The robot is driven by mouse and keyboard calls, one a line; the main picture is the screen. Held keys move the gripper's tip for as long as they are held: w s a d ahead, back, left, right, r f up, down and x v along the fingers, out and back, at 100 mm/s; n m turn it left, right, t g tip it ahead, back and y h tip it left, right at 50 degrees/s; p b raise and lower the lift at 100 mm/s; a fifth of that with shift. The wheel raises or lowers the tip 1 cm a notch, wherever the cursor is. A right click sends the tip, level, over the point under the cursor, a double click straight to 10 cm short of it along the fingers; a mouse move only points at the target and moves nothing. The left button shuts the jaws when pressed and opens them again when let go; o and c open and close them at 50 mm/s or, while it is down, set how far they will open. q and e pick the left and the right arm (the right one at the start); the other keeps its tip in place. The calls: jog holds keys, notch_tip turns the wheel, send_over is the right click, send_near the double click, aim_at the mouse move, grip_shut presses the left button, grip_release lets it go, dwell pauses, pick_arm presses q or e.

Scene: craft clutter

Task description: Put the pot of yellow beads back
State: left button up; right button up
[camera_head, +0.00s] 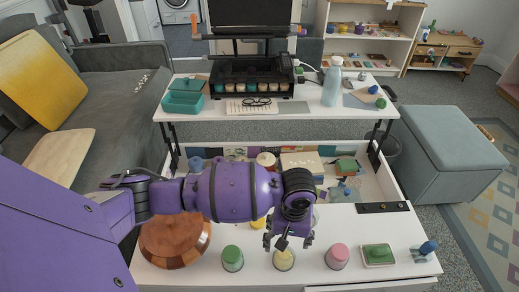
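A pot with a pale yellow top (284,262) stands upright on the white front surface, between a green-topped pot (232,259) and a pink-topped pot (337,257). My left arm reaches in from the left, and its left gripper (288,241) points down just above and behind the yellow-topped pot. Its fingers are spread apart with nothing seen between them. A brighter yellow item (258,223) shows partly behind the arm; I cannot tell what it is. My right gripper is not in view.
A brown round lidded bowl (175,238) stands at the left. A green block on a tray (378,254) and a blue item (428,247) lie at the right. Behind the arm, a recessed compartment holds several items. The raised shelf (220,117) holds a bottle (332,83), a teal box and a black rack.

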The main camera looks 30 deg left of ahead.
pick_arm(q)
jog(key=shift+f, duration=0.1)
jog(key=s+d+f+m+t+h, duration=0.1)
jog(key=s+d+f+h, duration=0.1)
jog(key=s+d+f, duration=0.45)
jog(key=s+d+f+m+t+h, duration=0.1)
jog(key=s+d+f+m+h, duration=0.2)
jog(key=s, duration=0.6)
jog(key=s+a+m+t+y, duration=0.1)
jog(key=s+a+t+y, duration=0.3)
jog(key=s+a, duration=1.1)
jog(key=s, duration=0.3)
jog(key=shift+a+r+t+y, duration=0.25)
jog(key=shift+r+t+y, duration=0.05)
jog(key=shift+r+y, duration=0.1)
